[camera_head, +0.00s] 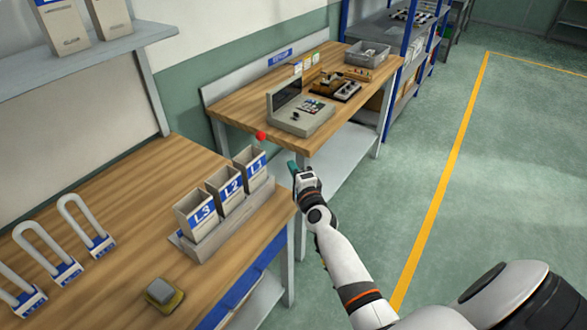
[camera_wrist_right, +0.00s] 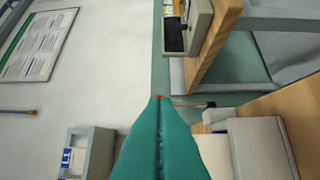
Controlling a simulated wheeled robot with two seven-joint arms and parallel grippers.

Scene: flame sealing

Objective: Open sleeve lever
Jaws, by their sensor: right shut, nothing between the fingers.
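A small red ball-shaped knob (camera_head: 261,135) shows just behind the L1 box, near the gap between the two benches. A small red spot (camera_wrist_right: 159,97) shows right at my fingertips in the right wrist view. I cannot tell whether they touch it. I cannot make out a lever arm under the knob. My right gripper (camera_head: 292,168) is shut and empty, to the right of the L1 box (camera_head: 250,166) and lower right of the knob. Its teal fingers (camera_wrist_right: 160,100) are closed together in the right wrist view. My left gripper is not in view.
L2 (camera_head: 229,187) and L3 (camera_head: 202,215) boxes stand with L1 in a grey rack (camera_head: 188,246) on the near bench. The far bench holds a grey device (camera_head: 303,112). Open floor lies right.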

